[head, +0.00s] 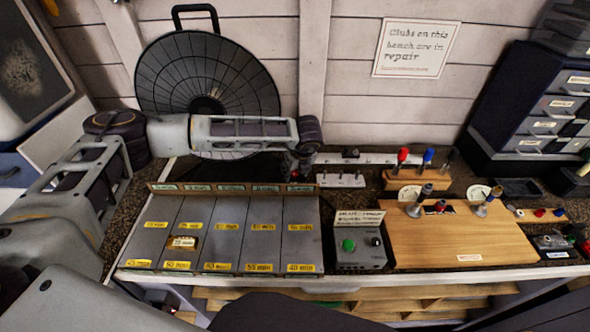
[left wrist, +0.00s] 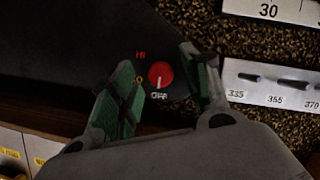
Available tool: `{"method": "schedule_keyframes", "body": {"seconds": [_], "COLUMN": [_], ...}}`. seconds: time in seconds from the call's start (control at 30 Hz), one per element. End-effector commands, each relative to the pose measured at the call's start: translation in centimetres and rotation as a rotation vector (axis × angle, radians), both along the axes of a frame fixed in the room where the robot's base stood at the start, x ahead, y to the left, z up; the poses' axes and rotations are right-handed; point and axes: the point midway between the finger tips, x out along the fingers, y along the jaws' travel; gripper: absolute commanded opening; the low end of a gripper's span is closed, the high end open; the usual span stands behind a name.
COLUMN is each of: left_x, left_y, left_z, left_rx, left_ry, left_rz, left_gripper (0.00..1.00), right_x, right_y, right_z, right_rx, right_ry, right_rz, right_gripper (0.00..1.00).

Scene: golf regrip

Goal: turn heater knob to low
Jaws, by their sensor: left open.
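The red heater knob (left wrist: 161,75) sits on a dark panel (left wrist: 60,50) in the left wrist view. Its white mark points down toward the OFF label (left wrist: 159,96); an HI label (left wrist: 140,54) is at its upper left. No LO label can be made out. My left gripper (left wrist: 157,62) is open, with its green-padded fingers on either side of the knob. I cannot tell whether they touch it. In the head view my left gripper (head: 301,165) reaches down at the back of the bench, and the knob is hidden there.
A compartment box with yellow labels (head: 222,213) lies in front of my left arm. A white slotted strip (left wrist: 270,86) is right of the gripper. A grey control box (head: 359,260) and a wooden board (head: 450,245) stand farther right. A black ribbed disc (head: 180,75) leans behind.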

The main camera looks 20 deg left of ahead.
Motion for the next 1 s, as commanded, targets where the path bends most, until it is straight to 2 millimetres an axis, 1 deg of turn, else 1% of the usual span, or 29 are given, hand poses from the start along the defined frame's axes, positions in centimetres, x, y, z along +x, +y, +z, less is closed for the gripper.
{"method": "schedule_keyframes", "body": {"seconds": [0.13, 0.4, 0.5, 0.77, 1.0], "left_x": [0.0, 0.0, 0.0, 0.0, 0.0], "left_y": [0.0, 0.0, 0.0, 0.0, 0.0], "left_z": [0.0, 0.0, 0.0, 0.0, -0.1], "left_rx": [0.000, 0.000, 0.000, 0.000, -0.001], "left_ry": [0.000, 0.000, 0.000, 0.001, 0.001], "left_rz": [0.000, 0.000, 0.000, -0.009, -0.049], "left_gripper": [0.47, 0.12, 0.02, 0.02, 0.02], "right_x": [0.0, 0.0, 0.0, 0.0, 0.0], "right_y": [0.1, 0.2, 0.2, 0.2, 0.2], "right_z": [0.0, 0.0, 0.0, -0.3, -1.1], "right_rx": [0.001, 0.002, 0.002, 0.002, 0.002], "right_ry": [0.000, 0.000, 0.000, 0.000, 0.000], "right_rz": [-0.001, -0.001, -0.001, -0.001, 0.000], "right_gripper": [0.40, 0.40, 0.40, 0.40, 0.40]}}
